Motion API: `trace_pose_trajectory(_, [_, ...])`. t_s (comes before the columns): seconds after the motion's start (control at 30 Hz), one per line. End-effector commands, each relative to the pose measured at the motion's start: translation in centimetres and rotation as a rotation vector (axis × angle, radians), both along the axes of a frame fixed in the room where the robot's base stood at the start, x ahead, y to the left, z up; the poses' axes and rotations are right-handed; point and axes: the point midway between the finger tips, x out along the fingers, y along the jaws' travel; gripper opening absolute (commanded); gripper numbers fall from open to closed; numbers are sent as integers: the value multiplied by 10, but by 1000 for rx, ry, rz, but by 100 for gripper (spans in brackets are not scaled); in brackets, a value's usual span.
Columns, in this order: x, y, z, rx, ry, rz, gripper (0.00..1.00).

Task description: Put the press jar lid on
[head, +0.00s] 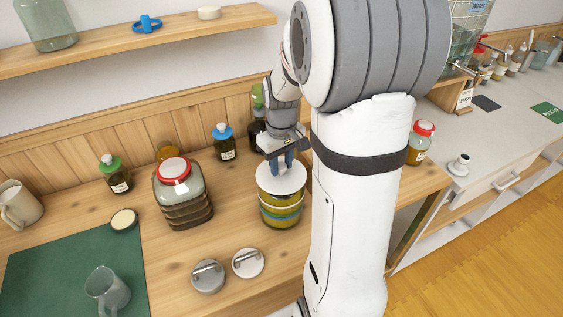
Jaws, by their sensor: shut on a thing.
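A round jar (281,212) with yellow-green contents and a blue band stands on the wooden counter, right of the picture's middle left. A flat white lid (268,181) covers its top from this view. My gripper (282,164) points down over the lid, with its blue-grey fingers shut at the lid's middle. The part between the fingers is hidden. I cannot tell whether the lid is fully seated on the rim or just above it.
A square jar (185,205) with a red-rimmed lid stands left of the round jar. A blue-capped bottle (224,143) stands behind. A green mat (75,270) with a glass mug (107,290) is at left.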

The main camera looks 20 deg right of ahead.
Motion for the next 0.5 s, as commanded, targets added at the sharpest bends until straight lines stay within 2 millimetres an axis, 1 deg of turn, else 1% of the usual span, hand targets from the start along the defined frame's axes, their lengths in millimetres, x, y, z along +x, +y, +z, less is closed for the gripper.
trace_pose_trajectory(0.23, [0,0,0,0,0,0,8])
trace_pose_trajectory(0.27, [0,0,0,0,0,0,32])
trace_pose_trajectory(0.5, [0,0,0,0,0,0,52])
